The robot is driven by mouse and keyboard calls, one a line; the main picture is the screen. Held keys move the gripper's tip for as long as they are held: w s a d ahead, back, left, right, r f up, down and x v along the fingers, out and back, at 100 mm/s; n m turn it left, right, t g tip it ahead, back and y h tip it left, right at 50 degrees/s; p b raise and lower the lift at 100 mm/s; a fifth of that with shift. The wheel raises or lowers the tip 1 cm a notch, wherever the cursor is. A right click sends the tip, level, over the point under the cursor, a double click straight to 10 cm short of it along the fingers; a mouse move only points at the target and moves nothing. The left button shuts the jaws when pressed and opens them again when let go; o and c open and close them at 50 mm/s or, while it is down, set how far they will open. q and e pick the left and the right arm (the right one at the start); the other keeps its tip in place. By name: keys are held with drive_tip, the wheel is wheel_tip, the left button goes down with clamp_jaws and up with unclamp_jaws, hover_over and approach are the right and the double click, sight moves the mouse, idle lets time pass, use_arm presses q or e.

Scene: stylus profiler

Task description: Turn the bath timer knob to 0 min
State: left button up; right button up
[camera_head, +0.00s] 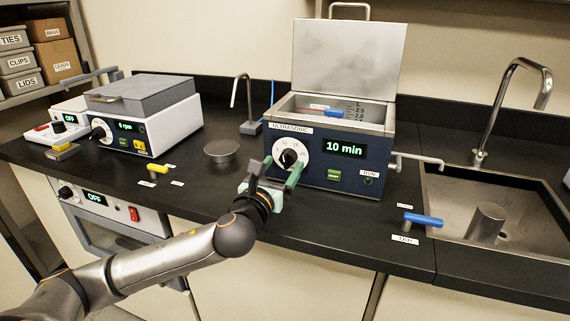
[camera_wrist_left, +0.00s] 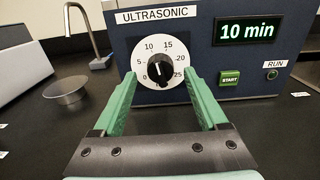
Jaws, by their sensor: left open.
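The ultrasonic bath (camera_head: 335,155) is a dark blue box with its steel lid raised. Its display (camera_head: 344,149) reads 10 min, also in the left wrist view (camera_wrist_left: 248,31). The bath timer knob (camera_head: 289,158) is black on a white dial; in the left wrist view the knob (camera_wrist_left: 160,69) has its white pointer mark facing up, slightly left. My left gripper (camera_head: 281,171) is open in front of the dial. In the left wrist view its green fingers (camera_wrist_left: 162,84) stand either side of the knob, with visible gaps. My right gripper is not seen.
A green START button (camera_wrist_left: 230,78) and RUN light (camera_wrist_left: 272,74) sit right of the dial. A steel tap (camera_head: 246,105) and round metal disc (camera_head: 221,151) stand to the left. A blue-handled valve (camera_head: 423,220) and sink (camera_head: 500,215) are at right.

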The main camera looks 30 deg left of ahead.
use_arm(q)
drive_tip(key=shift+x, duration=1.15)
drive_tip(key=shift+c, duration=0.3)
clamp_jaws()
